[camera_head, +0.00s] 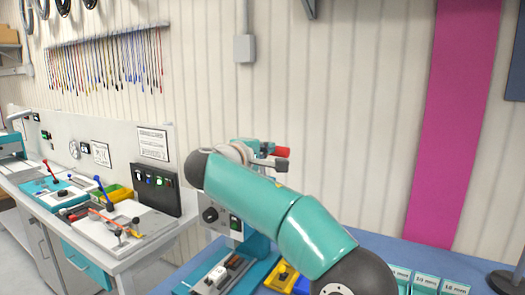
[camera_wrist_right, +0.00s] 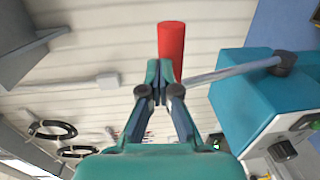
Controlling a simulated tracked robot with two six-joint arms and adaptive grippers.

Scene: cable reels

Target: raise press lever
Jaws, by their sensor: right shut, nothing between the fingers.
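The press (camera_head: 233,225) is a teal and grey machine with a black knob, standing on the blue table behind my right arm. Its lever has a red grip (camera_head: 282,152). In the right wrist view the red grip (camera_wrist_right: 171,45) is just beyond my right fingertips (camera_wrist_right: 158,80), and the grey lever rod (camera_wrist_right: 230,73) runs right to a dark pivot on the teal press body (camera_wrist_right: 265,105). My right gripper (camera_head: 262,150) is shut and empty, close to the grip. I cannot tell whether it touches the lever. My arm hides part of the press. My left gripper is not in view.
A tray with small parts (camera_head: 222,275) and a yellow bin (camera_head: 282,276) are in front of the press. Labelled boxes (camera_head: 427,283) stand at the right. A white workbench (camera_head: 120,235) with tools is at the left; cables (camera_head: 105,62) hang on the wall.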

